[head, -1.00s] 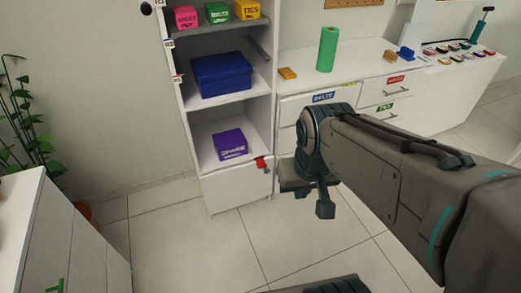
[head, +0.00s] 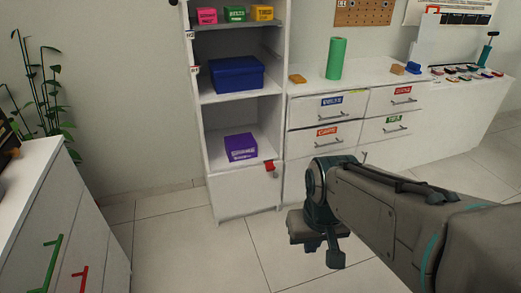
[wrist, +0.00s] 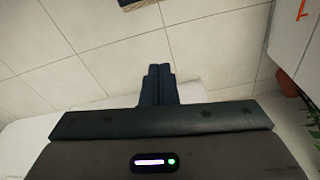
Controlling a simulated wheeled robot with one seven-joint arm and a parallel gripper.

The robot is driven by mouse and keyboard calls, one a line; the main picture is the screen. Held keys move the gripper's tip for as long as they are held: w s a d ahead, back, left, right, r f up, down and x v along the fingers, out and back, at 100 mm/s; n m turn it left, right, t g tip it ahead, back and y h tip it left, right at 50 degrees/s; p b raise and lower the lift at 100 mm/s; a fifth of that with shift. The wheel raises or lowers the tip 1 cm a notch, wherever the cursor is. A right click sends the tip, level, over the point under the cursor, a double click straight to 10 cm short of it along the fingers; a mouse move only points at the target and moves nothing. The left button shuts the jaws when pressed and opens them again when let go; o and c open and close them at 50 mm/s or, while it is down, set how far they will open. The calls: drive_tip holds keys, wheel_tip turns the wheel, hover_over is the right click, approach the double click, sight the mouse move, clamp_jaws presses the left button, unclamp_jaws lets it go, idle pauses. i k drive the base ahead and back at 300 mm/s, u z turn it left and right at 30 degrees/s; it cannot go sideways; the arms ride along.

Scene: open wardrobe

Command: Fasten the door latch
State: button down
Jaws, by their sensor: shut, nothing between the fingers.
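The white wardrobe (head: 213,150) stands open-fronted with shelves. At its bottom is a closed-looking white door panel (head: 240,195). A small red latch (head: 270,166) with a grey part below it sits at the panel's upper right corner; whether it is fastened is too small to tell. My gripper (head: 335,260) is in front of the wardrobe, lower right of the latch in the head view and apart from it. In the wrist view my gripper (wrist: 158,72) has its fingers together, empty, over the tiled floor. The latch does not show there.
A purple box (head: 240,147) and a blue box (head: 235,74) sit on wardrobe shelves. A drawer unit (head: 345,115) with a green roll (head: 336,58) stands to the right. A white cabinet (head: 75,215) is at the left. The tiled floor between is clear.

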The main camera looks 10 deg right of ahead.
sight(270, 166)
drive_tip(key=k, duration=0.35)
drive_tip(key=z, duration=1)
drive_tip(key=i, duration=0.75)
drive_tip(key=u, duration=0.55)
drive_tip(key=i, duration=0.85)
drive_tip(key=u, duration=0.8)
